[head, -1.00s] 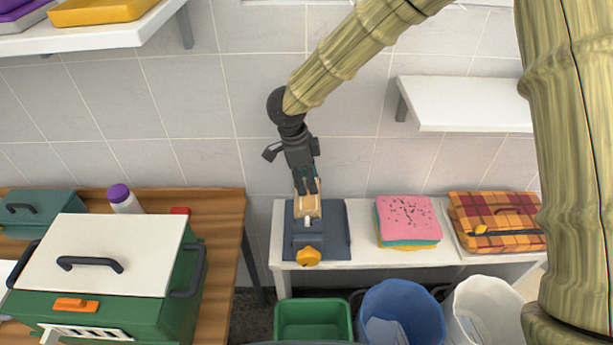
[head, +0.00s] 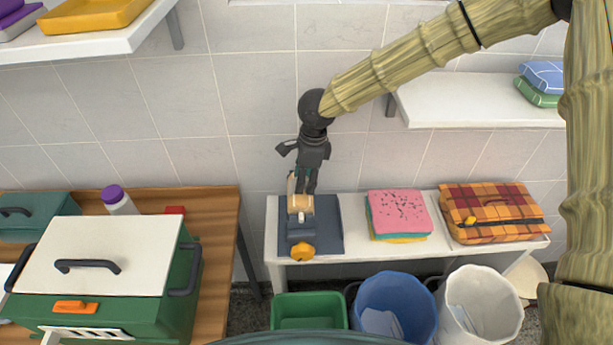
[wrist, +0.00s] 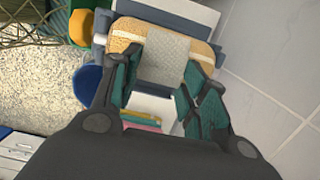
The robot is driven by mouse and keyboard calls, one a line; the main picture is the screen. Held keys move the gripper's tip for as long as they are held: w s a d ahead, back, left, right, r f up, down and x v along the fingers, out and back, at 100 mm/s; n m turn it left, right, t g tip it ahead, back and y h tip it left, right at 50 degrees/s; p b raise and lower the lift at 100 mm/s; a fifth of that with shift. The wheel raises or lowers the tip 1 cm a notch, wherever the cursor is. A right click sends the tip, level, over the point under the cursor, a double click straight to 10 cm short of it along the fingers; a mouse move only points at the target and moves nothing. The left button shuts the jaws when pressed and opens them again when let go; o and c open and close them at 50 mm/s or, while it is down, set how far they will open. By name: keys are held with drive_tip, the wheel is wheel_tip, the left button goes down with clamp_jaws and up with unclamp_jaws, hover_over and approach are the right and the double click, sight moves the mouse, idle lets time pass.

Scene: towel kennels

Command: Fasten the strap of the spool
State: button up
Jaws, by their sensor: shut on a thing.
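The spool (head: 300,205) is a tan roll on a blue-grey stand with an orange knob (head: 302,250), on a dark mat on the white bench. It also shows at the top of the wrist view (wrist: 128,36), with a pale band along it. My gripper (head: 306,188) points down at the spool's back edge. In the wrist view, a light grey woven strap (wrist: 165,60) lies over the spool and runs between my gripper's green-padded fingers (wrist: 160,82). My gripper is shut on the strap. The strap's held end is partly hidden by the fingers.
The white bench (head: 355,245) also holds a pink folded towel stack (head: 400,212) and an orange plaid bundle (head: 490,212). Green (head: 308,312), blue (head: 400,300) and white (head: 480,305) bins stand in front. A wooden table (head: 215,240) with a green box (head: 130,305) is at left.

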idle(0.4)
drive_tip(key=o, duration=1)
drive_tip(key=shift+o, duration=0.2)
wheel_tip(320, 180, up, 12)
drive_tip(key=d, duration=0.1)
drive_tip(key=shift+d, duration=0.3)
drive_tip(key=shift+f, duration=0.1)
